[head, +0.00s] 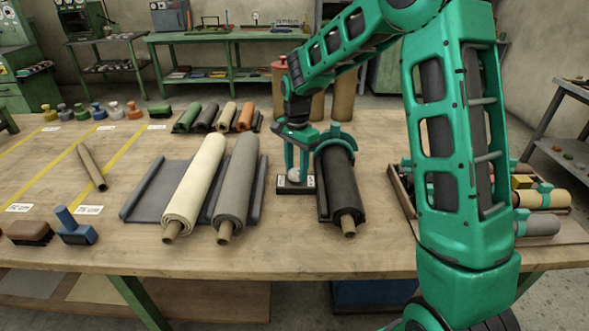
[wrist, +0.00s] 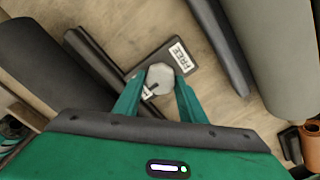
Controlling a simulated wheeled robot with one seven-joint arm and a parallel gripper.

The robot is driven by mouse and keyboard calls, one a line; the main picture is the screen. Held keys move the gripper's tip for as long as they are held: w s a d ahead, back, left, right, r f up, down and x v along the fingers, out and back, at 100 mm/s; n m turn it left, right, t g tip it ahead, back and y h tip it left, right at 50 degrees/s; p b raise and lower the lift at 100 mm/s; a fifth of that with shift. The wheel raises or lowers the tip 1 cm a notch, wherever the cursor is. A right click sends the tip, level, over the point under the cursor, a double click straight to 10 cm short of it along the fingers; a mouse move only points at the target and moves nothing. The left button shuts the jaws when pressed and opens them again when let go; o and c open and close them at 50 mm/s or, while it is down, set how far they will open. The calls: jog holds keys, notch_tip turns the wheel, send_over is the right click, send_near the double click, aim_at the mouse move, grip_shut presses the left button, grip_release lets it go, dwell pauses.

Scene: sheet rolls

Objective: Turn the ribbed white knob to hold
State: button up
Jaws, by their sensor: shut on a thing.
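The ribbed white knob (head: 294,174) sits on a small dark base box (head: 283,187) on the wooden table. The wrist view shows the knob (wrist: 159,74) as a pale many-sided cap on the dark base plate (wrist: 172,72). A white label reading FREE (wrist: 180,55) is at the plate's upper right. Another label (wrist: 148,93) at the lower left is partly hidden, and its word cannot be read. A short dark mark shows on the knob's lower side. My gripper (head: 297,170) points down from above, its green fingers (wrist: 158,84) shut on the knob's two sides.
A tray of rolls (head: 402,192) is farther right.

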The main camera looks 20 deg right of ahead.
aim_at(295, 171)
jog(key=shift+w+a+r, duration=0.2)
jog(key=shift+w+a, duration=0.05)
jog(key=o, duration=1)
jog(key=shift+s+f, duration=0.1)
jog(key=shift+d, duration=0.1)
notch_tip(295, 171, up, 11)
jog(key=shift+f, duration=0.15)
